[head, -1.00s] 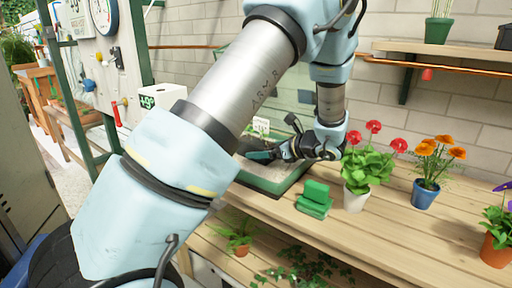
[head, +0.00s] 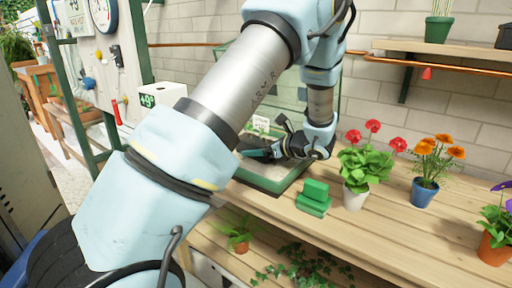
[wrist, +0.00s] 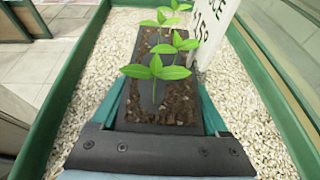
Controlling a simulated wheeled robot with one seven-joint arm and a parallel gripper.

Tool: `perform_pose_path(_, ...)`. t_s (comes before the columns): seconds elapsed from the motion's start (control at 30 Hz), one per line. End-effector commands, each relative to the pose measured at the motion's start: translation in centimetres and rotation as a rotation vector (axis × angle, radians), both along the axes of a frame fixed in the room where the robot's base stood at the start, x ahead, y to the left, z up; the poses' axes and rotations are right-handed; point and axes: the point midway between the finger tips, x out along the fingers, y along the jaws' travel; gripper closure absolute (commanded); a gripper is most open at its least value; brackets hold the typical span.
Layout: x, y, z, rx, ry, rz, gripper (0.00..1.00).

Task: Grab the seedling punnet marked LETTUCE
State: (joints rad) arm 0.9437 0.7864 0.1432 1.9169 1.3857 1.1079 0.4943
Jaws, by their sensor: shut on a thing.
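The seedling punnet (wrist: 155,112) is a dark tray of brown soil with several green seedlings in a row. In the head view the tag (head: 261,124) is too small to read. My gripper (wrist: 160,108) is shut on the punnet, with a teal finger along each side of its near end. In the head view my gripper (head: 268,152) is low inside the gravel tray, and the punnet is mostly hidden behind my arm.
The gravel tray (wrist: 75,70) has green walls close on both sides and pale gravel around the punnet. Green blocks (head: 314,198), a red-flowered pot (head: 355,197) and an orange-flowered blue pot (head: 424,193) stand to its right on the wooden bench (head: 390,235).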

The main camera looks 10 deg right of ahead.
Motion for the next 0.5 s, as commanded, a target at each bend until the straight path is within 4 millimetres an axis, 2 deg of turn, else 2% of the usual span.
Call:
perform_pose_path(0.03,0.0,0.0,0.01,0.0,0.0,0.0,0.69)
perform_pose_path(0.27,0.0,0.0,0.01,0.0,0.0,0.0,0.94)
perform_pose_path(0.5,0.02,-0.02,0.19,0.0,-0.001,0.0,0.95)
